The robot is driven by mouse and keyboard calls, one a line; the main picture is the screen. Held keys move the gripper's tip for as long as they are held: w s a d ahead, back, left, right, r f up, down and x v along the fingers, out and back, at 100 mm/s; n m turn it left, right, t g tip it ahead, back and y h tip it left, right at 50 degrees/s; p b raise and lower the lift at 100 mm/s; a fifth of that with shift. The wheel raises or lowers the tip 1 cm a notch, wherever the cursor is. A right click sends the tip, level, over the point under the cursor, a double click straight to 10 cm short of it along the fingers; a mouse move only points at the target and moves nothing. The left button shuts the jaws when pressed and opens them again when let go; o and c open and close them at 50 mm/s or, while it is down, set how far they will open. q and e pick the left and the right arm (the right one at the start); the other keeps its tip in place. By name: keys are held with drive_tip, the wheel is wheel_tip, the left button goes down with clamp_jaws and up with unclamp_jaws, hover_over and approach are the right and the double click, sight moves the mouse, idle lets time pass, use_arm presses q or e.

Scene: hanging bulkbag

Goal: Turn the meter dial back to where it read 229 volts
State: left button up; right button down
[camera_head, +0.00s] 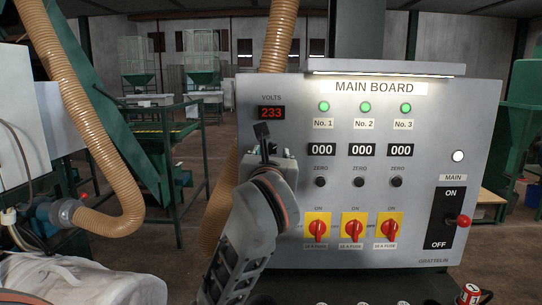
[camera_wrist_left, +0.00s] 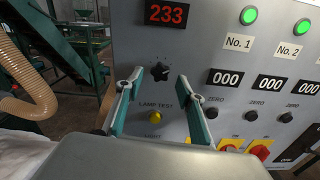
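The red volts display (camera_head: 271,113) reads 233 on the grey main board; it also shows in the left wrist view (camera_wrist_left: 166,13). Below it in the left wrist view is the black meter dial (camera_wrist_left: 160,73). In the head view my left gripper and arm cover the dial's place. My left gripper (camera_wrist_left: 160,80) is open, its two teal-padded fingers pointing at the board. The dial shows in the gap between the fingertips, with space on both sides; I cannot tell how far the tips are from the board. My right gripper is not in view.
A yellow lamp test button (camera_wrist_left: 155,117) sits just below the dial. To the right are zero knobs (camera_head: 359,182), red fuse switches (camera_head: 354,229) and the main lever (camera_head: 462,220), at ON/OFF labels. A ribbed hose (camera_head: 95,120) hangs at the left.

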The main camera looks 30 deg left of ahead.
use_arm(q)
drive_tip(key=shift+w+a, duration=0.3)
drive_tip(key=shift+w, duration=0.15)
drive_tip(key=shift+c, duration=0.5)
clamp_jaws()
drive_tip(key=shift+n, duration=0.3)
drive_tip(key=n+b, duration=0.3)
drive_tip(key=shift+d+f, duration=0.1)
drive_tip(key=shift+f, duration=0.1)
drive_tip(key=shift+r+n+b, duration=0.15)
drive_tip(key=shift+n+b, duration=1.15)
drive_tip(key=shift+n, duration=0.7)
drive_tip(key=shift+r+n, duration=0.1)
drive_tip(key=shift+n, duration=0.2)
